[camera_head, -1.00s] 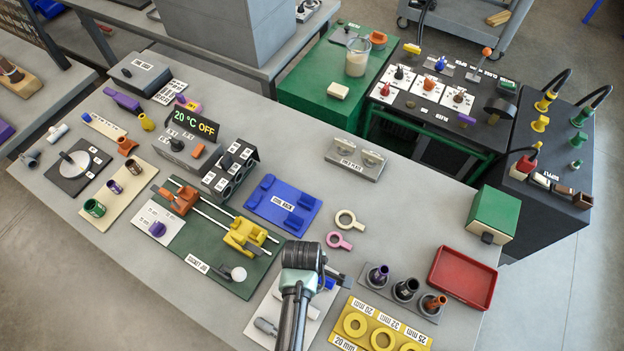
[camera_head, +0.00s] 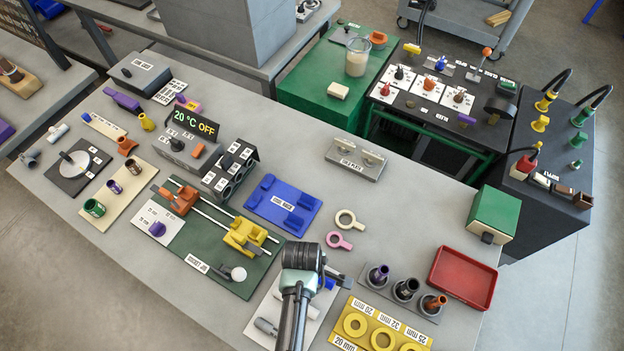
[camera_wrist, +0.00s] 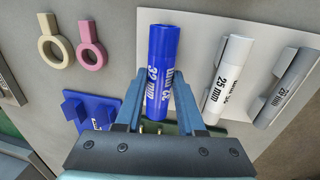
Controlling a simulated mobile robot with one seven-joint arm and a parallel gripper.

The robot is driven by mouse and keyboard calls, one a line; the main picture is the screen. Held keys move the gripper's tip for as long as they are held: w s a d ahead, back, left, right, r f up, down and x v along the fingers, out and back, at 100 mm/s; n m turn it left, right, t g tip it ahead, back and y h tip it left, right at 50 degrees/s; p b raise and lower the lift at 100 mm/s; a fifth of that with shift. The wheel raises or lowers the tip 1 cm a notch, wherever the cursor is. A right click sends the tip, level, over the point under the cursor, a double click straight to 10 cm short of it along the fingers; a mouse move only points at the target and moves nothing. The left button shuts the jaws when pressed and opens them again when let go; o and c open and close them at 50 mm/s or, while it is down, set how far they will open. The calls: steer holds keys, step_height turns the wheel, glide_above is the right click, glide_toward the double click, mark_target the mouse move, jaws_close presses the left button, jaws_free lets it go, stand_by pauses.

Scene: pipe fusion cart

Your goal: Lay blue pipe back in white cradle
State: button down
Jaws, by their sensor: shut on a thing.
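The blue pipe (camera_wrist: 162,60), marked 32 mm, stands out between the fingers of my gripper (camera_wrist: 163,98) in the wrist view. My gripper is shut on it. The white cradle (camera_wrist: 272,28) lies beneath and to the right, holding a white pipe (camera_wrist: 228,75) marked 25 mm and a grey pipe (camera_wrist: 288,88). The blue pipe overlaps the cradle's left edge; I cannot tell whether it touches. In the head view a blue end (camera_head: 327,284) shows beside my wrist, over the cradle (camera_head: 268,305). My fingertips are hidden there.
A blue rest block (camera_head: 283,206), a cream ring (camera_head: 346,218) and a pink ring (camera_head: 338,241) lie behind. To the right are a holder with dark sockets (camera_head: 405,289), a yellow plate with rings (camera_head: 383,328) and a red tray (camera_head: 463,277). The table's middle right is clear.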

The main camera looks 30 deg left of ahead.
steer(key=shift+c, duration=2.2)
jaws_free()
step_height(320, 180, up, 13)
steer(key=s+b, duration=0.1)
steer(key=s, duration=0.1)
steer(key=shift+f, duration=0.1)
